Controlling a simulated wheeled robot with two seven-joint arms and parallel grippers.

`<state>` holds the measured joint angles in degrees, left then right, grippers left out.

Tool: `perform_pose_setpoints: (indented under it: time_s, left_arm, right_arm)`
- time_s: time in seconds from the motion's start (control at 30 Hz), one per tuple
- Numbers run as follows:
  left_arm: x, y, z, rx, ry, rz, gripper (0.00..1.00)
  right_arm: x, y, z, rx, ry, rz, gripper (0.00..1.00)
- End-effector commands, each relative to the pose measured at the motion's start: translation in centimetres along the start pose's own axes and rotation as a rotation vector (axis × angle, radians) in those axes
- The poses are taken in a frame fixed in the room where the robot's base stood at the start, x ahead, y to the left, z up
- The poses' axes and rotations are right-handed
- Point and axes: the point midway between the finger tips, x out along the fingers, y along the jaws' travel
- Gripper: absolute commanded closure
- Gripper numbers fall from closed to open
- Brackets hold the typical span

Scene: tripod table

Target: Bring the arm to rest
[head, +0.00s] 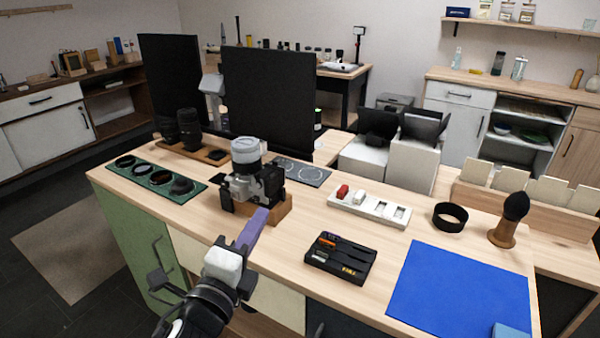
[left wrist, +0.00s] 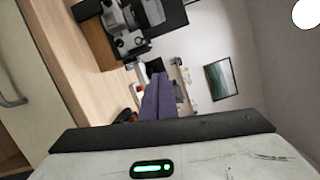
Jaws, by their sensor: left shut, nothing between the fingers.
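My left gripper (head: 250,228) comes in from the bottom of the head view, with purple fingers closed together and nothing between them. The fingertips are over the front edge of the table (head: 300,238), just in front of the camera on its wooden stand. In the left wrist view the shut purple fingers (left wrist: 160,98) point away from me, with the camera (left wrist: 130,20) above them. My right gripper shows in neither view.
The grey and black camera (head: 250,175) on a wooden block stands nearest the gripper. A black tool tray (head: 340,258), a blue mat (head: 458,290), a white divided tray (head: 368,207) and a green lens tray (head: 155,178) lie around. Two dark panels stand behind.

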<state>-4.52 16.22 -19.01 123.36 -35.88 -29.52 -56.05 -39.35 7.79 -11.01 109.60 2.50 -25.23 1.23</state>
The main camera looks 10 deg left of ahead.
Motion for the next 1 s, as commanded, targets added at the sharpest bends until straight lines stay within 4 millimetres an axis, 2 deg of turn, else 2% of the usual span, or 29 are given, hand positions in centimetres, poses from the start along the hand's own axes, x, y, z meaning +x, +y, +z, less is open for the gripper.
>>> perform_pose_setpoints:
  time_s: [0.07,0.13,0.17,0.27,0.3,0.37,0.4,0.5,0.6,0.7,0.8,0.9,1.0]
  left_arm:
    - [-0.2,1.0,-0.2,-0.035,0.005,0.022,1.0]
    - [-0.8,3.2,-0.7,-0.115,0.015,0.072,1.0]
    - [-1.2,4.5,-1.0,-0.167,0.019,0.102,1.0]
    - [-3.6,10.3,-2.5,-0.407,0.022,0.242,1.0]
    - [-5.0,13.0,-3.2,-0.524,0.013,0.307,1.0]
    - [-7.5,16.8,-4.3,-0.705,-0.015,0.408,1.0]
    - [-9.3,19.3,-5.1,-0.827,-0.044,0.475,1.0]
    - [-14.2,24.5,-6.8,-1.111,-0.142,0.622,1.0]
    - [-18.8,28.4,-8.1,-1.352,-0.262,0.735,1.0]
    - [-22.5,30.9,-9.1,-1.525,-0.37,0.809,1.0]
    - [-24.8,32.2,-9.7,-1.629,-0.446,0.848,1.0]
    - [-25.6,32.6,-9.9,-1.671,-0.477,0.86,1.0]
    - [-25.6,32.6,-9.9,-1.671,-0.477,0.86,1.0]
  right_arm:
    - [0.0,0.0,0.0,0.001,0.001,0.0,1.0]
    - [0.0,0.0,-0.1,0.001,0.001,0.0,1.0]
    - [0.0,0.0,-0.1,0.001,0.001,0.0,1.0]
    - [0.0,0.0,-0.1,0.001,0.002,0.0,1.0]
    - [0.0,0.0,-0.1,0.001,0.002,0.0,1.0]
    - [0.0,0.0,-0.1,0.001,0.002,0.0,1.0]
    - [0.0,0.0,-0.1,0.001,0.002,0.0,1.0]
    - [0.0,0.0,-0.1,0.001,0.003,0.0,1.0]
    - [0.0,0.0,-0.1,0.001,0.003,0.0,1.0]
    - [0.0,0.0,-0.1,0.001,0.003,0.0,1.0]
    - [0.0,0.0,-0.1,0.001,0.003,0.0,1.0]
    - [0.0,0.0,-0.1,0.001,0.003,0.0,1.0]
    - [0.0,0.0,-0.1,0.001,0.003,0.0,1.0]
